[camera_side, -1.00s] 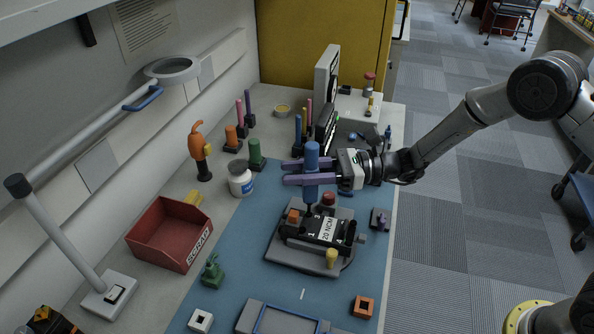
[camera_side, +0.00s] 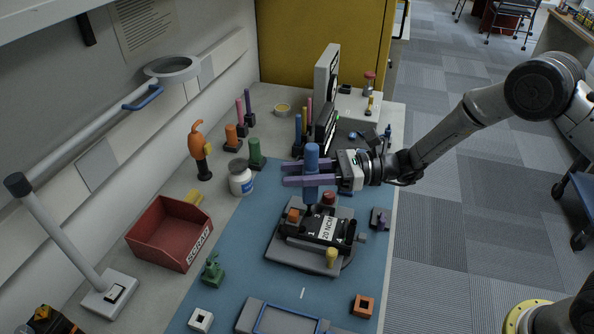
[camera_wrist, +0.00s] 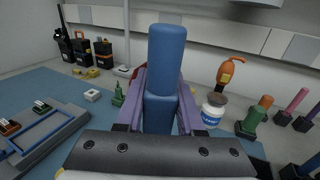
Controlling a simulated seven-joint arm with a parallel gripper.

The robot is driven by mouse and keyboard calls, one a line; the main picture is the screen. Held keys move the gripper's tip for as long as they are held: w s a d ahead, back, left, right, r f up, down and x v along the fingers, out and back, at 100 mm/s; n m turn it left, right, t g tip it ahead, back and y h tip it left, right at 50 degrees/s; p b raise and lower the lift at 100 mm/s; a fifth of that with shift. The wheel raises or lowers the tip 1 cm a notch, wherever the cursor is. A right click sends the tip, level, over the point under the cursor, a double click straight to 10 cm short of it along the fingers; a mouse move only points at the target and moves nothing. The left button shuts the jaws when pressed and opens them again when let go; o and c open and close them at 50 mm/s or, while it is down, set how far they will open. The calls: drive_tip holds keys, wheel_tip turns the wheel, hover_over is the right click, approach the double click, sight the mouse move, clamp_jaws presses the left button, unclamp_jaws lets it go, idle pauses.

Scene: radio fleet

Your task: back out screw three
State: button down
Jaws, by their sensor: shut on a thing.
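My gripper (camera_side: 312,176) is shut on a blue-handled screwdriver (camera_side: 312,158), held upright. The blue handle (camera_wrist: 165,70) also shows between the purple fingers in the wrist view. The screwdriver's dark lower end reaches down to the black radio (camera_side: 315,228), near its far side. The radio lies on a grey fixture (camera_side: 285,258) and carries a white label reading "20 NCM". Orange, red and yellow knobs show around it. The screw under the tip is too small to see, so I cannot tell whether the tip is seated in it.
A red scrap bin (camera_side: 170,235) stands left of the blue mat (camera_side: 235,262). A white jar (camera_side: 240,178) and a green holder (camera_side: 255,155) stand behind left. A grey tray with a blue frame (camera_side: 282,318) lies in front. An orange block (camera_side: 363,306) sits front right.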

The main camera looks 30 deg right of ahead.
drive_tip(key=shift+s+f, duration=0.1)
drive_tip(key=shift+f, duration=0.25)
idle(1.2)
drive_tip(key=shift+r, duration=0.2)
idle(0.7)
drive_tip(key=shift+r, duration=2.85)
